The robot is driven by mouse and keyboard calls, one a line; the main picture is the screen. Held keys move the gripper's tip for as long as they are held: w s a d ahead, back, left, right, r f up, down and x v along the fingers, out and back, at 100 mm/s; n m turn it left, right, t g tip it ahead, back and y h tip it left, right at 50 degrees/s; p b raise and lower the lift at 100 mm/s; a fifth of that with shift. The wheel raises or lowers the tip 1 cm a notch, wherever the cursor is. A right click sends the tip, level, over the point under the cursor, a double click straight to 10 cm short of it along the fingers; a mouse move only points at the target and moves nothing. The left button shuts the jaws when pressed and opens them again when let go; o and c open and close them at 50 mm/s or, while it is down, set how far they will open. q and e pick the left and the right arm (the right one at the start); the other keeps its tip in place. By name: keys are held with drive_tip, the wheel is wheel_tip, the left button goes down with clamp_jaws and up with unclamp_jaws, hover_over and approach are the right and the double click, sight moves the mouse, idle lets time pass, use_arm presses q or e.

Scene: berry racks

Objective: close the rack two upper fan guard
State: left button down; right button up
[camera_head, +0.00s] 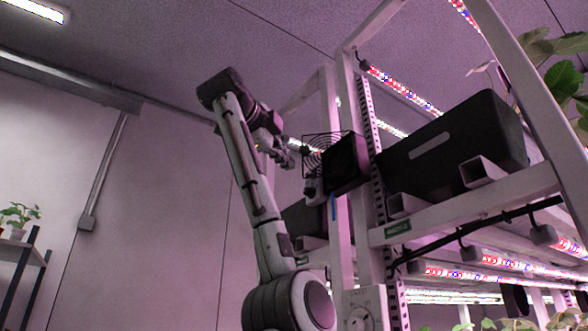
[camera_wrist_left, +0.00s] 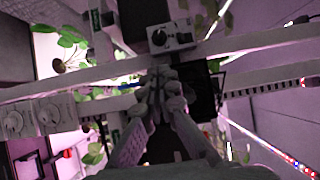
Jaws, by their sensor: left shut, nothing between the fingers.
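The upper fan is a black square box (camera_head: 346,162) on the upright of the near rack. Its wire guard (camera_head: 318,141) stands out to the left of the box, apparently swung open. My left gripper (camera_head: 289,158) is raised just left of the guard, shut and empty. I cannot tell whether it touches the guard. In the left wrist view the shut fingers (camera_wrist_left: 163,76) point toward a grey control box with knobs (camera_wrist_left: 172,38). A dark thin frame (camera_wrist_left: 206,96), perhaps the guard, is right of the fingers. My right gripper is out of view.
The white rack upright (camera_head: 363,230) and shelf beam (camera_head: 470,205) stand close on the right. A large black bin (camera_head: 450,140) sits on the shelf. Lit lamp strips (camera_head: 405,92) run under the shelves.

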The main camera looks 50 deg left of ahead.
use_arm(q)
drive_tip(key=v, duration=0.7)
drive_tip(key=n+g+y, duration=0.2)
drive_tip(key=n+y, duration=0.1)
approach(305, 153)
drive_tip(key=shift+g, duration=0.3)
drive_tip(key=p+x, duration=0.1)
drive_tip(key=x, duration=0.1)
drive_tip(key=p+x, duration=0.1)
drive_tip(key=x, duration=0.3)
drive_tip(key=shift+w+d+r+p, duration=0.1)
drive_tip(key=shift+w+r+p, duration=0.05)
drive_tip(key=shift+r+p, duration=0.2)
drive_tip(key=shift+w+a+f, duration=0.15)
drive_tip(key=shift+w+a, duration=0.1)
drive_tip(key=shift+w, duration=0.05)
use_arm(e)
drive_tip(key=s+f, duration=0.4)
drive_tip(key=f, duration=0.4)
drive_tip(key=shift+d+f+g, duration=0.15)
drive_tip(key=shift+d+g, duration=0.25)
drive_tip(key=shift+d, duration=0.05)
